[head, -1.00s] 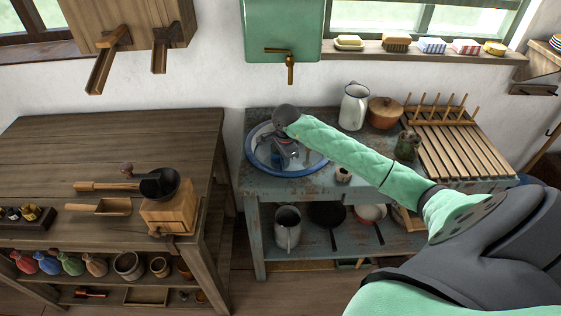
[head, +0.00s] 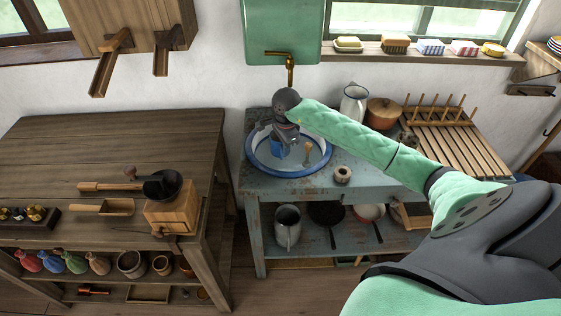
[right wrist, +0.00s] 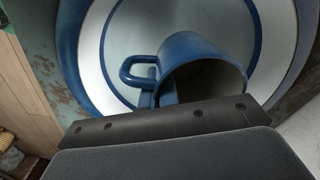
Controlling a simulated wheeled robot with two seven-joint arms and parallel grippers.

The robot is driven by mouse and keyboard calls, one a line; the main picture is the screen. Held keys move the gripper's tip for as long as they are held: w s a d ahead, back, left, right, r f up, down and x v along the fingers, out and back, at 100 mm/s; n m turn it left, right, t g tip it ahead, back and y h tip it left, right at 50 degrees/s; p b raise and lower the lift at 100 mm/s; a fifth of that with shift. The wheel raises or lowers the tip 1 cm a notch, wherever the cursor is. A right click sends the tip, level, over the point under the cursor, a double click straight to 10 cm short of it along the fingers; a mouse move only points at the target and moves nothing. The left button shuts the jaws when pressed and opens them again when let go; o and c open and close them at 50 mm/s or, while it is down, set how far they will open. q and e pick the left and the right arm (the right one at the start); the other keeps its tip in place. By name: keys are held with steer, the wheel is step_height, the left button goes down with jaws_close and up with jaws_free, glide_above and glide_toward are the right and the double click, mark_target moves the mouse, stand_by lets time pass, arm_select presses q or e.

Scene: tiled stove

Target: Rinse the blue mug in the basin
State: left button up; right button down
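The blue mug (head: 276,150) is at the white, blue-rimmed basin (head: 318,168), below my right gripper (head: 284,144). In the right wrist view the mug (right wrist: 205,60) is tilted, its dark mouth toward the camera and its handle at the left, in front of the basin's inside (right wrist: 180,18). My right gripper (right wrist: 150,92) appears shut on the mug at the handle side; its fingertips are mostly hidden. Whether the mug touches the basin floor I cannot tell. My left gripper is not in view.
A green tank (head: 283,30) with a brass tap (head: 290,68) hangs above the basin. A wooden-handled item (head: 307,152) is in the basin. A white jug (head: 353,104), brown pot (head: 384,112) and drying rack (head: 450,150) stand to the right.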

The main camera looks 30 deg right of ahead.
steer(key=shift+r+p, duration=0.95)
steer(key=shift+r, duration=2.45)
steer(key=shift+r+p, duration=0.3)
steer(key=shift+r, duration=1.7)
